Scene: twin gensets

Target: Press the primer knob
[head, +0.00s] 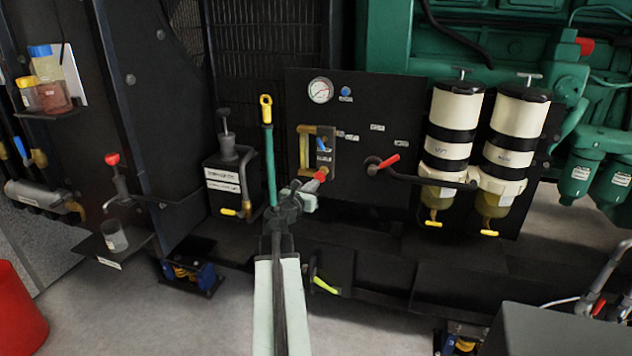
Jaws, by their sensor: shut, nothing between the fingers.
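No label is readable enough to name the primer knob for certain. A red knob (320,174) shows low on the black panel, just beyond my gripper (309,191). My gripper is shut and empty, pointing up and right, with its tips close below the red knob; I cannot tell whether they touch. A small blue button (346,91) sits higher on the panel, right of a round gauge (320,90). A black plunger knob (223,113) stands on top of a labelled black box (222,181) left of my gripper.
A green rod with a yellow loop handle (266,108) stands upright just left of my gripper. A red-handled lever (389,161) and two white-and-black filters (454,110) are to the right. A red-topped hand pump (112,159) is at the left. Grey floor is open at lower left.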

